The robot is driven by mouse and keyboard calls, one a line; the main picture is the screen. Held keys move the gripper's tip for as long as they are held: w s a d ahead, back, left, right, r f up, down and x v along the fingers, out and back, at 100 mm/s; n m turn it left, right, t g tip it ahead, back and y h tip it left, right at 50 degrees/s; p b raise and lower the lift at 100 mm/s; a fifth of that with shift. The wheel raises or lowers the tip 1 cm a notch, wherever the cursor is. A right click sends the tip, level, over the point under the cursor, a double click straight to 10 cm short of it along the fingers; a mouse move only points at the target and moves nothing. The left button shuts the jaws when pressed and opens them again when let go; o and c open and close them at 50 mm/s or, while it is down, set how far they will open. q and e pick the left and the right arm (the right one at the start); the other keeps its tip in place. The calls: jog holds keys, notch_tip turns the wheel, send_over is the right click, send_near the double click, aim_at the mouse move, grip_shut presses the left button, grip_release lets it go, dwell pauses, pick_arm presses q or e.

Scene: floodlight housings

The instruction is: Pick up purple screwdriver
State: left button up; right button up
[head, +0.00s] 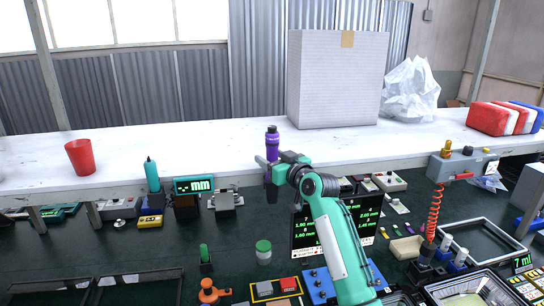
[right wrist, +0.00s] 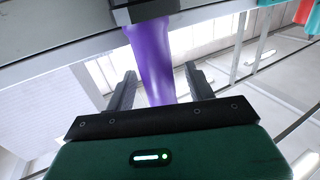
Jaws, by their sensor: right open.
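The purple screwdriver (head: 272,143) stands upright in the head view, at the front edge of the white shelf, with a dark top end and a pale mark on its side. My right gripper (head: 266,167) reaches it from the right and is open, partly hiding its lower part. In the right wrist view the purple handle (right wrist: 153,60) runs between the two spread dark fingers of my right gripper (right wrist: 160,88), with a gap visible on each side. A dark block (right wrist: 144,12) meets the handle's end there. My left gripper is not in view.
A red cup (head: 79,157), a large white box (head: 337,80) and a crumpled plastic bag (head: 411,92) stand on the white shelf (head: 180,140). A teal tool (head: 152,175) and a green "mm" display (head: 194,185) are left of my right gripper. The dark bench below is crowded.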

jog(key=shift+w, duration=0.1)
jog(key=c, duration=1)
jog(key=shift+c, duration=0.6)
jog(key=shift+r, duration=0.1)
